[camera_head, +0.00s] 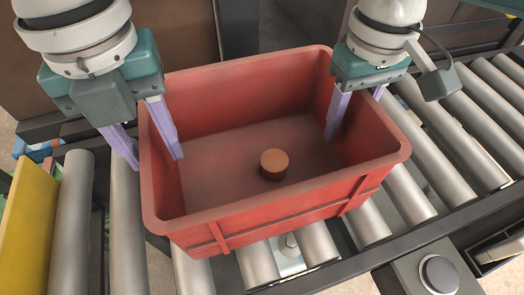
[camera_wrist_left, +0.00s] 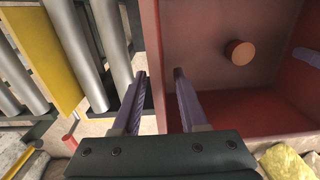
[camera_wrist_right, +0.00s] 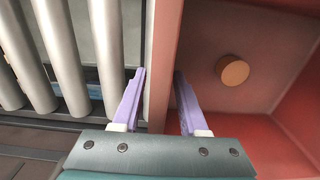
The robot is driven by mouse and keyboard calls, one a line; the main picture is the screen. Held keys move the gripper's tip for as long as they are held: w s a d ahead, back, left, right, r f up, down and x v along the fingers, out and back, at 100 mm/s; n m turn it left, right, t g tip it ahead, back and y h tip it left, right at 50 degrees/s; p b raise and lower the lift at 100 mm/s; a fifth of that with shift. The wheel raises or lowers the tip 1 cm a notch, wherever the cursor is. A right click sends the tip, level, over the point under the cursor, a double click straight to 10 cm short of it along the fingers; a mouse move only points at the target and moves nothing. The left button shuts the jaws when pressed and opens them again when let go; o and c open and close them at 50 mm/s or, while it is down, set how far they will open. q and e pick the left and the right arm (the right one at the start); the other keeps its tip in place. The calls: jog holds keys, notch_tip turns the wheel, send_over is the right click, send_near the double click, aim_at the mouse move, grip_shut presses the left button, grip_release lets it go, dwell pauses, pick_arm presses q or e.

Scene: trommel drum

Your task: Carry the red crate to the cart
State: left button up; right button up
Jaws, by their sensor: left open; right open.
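The red crate (camera_head: 270,205) sits upright on a roller conveyor, with a round orange-brown puck (camera_head: 274,163) on its floor. My left gripper (camera_head: 150,163) is open at the crate's left side, one finger inside the wall and one outside. The left wrist view shows the crate's wall (camera_wrist_left: 152,60) between the two fingers, with gaps. My right gripper (camera_head: 356,112) is open at the crate's right wall, one finger inside; the other is mostly hidden behind the rim. The right wrist view shows that wall (camera_wrist_right: 163,60) between its fingers. No cart can be made out.
Conveyor rollers (camera_head: 437,150) run on both sides of the crate. A yellow panel (camera_head: 28,225) stands at the left edge. A dark frame rail (camera_head: 430,232) and a grey box with a round button (camera_head: 438,274) lie at the front right.

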pick_arm(q)
jog(key=shift+f, duration=0.25)
pick_arm(e)
jog(key=shift+f, duration=0.25)
pick_arm(q)
jog(key=shift+c, duration=0.4)
pick_arm(e)
jog(key=shift+c, duration=0.4)
pick_arm(q)
grip_shut()
pick_arm(e)
grip_shut()
